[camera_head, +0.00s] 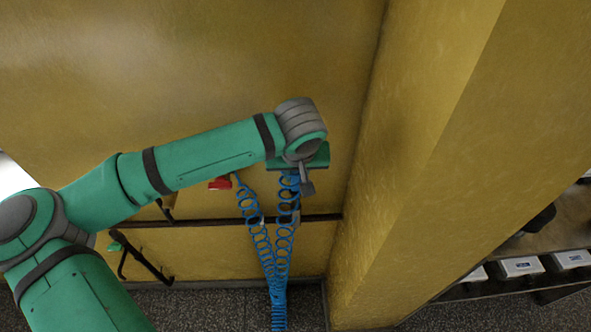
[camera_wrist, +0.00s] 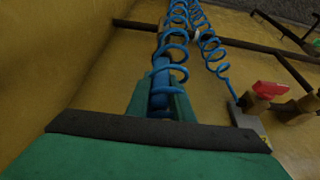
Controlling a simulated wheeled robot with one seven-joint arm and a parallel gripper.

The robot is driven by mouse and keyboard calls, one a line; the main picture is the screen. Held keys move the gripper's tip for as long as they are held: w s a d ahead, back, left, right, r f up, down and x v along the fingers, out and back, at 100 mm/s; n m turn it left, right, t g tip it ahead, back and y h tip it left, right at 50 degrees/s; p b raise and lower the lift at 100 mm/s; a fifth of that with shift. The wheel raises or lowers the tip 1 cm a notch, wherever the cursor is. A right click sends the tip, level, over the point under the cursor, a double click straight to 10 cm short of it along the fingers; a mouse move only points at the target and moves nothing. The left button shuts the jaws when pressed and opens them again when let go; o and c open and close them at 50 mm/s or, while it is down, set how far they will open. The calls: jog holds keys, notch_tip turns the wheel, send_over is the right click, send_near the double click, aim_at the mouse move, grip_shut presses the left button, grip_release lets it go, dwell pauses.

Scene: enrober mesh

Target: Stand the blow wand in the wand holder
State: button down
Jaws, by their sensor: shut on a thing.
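My gripper (camera_head: 297,174) is at the end of the green arm, in front of the yellow wall. In the wrist view its two green fingers (camera_wrist: 161,96) are shut around a blue tube, which I take to be the blow wand (camera_wrist: 160,78). A coiled blue hose (camera_wrist: 174,48) loops around or close along it. In the head view this hose (camera_head: 285,232) hangs below the gripper, and the wand is largely hidden by the gripper and the coils. I cannot make out a wand holder for certain.
A dark rail (camera_head: 205,221) runs along the wall. A second blue coil leads to a red-handled valve (camera_head: 219,184), left of the gripper. A dark bent rod with a green end (camera_head: 138,258) is lower left. A yellow pillar (camera_head: 418,130) stands close right, with a shelf of white boxes (camera_head: 521,266) beyond.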

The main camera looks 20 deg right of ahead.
aim_at(296, 187)
jog(key=shift+f, duration=2)
jog(key=shift+d+f, duration=0.1)
jog(key=shift+f, duration=0.25)
jog(key=shift+s+f, duration=0.1)
jog(key=shift+f, duration=0.55)
jog(key=c, duration=1.5)
grip_release()
jog(key=v, duration=1)
jog(key=shift+s+r, duration=0.15)
jog(key=shift+r, duration=0.2)
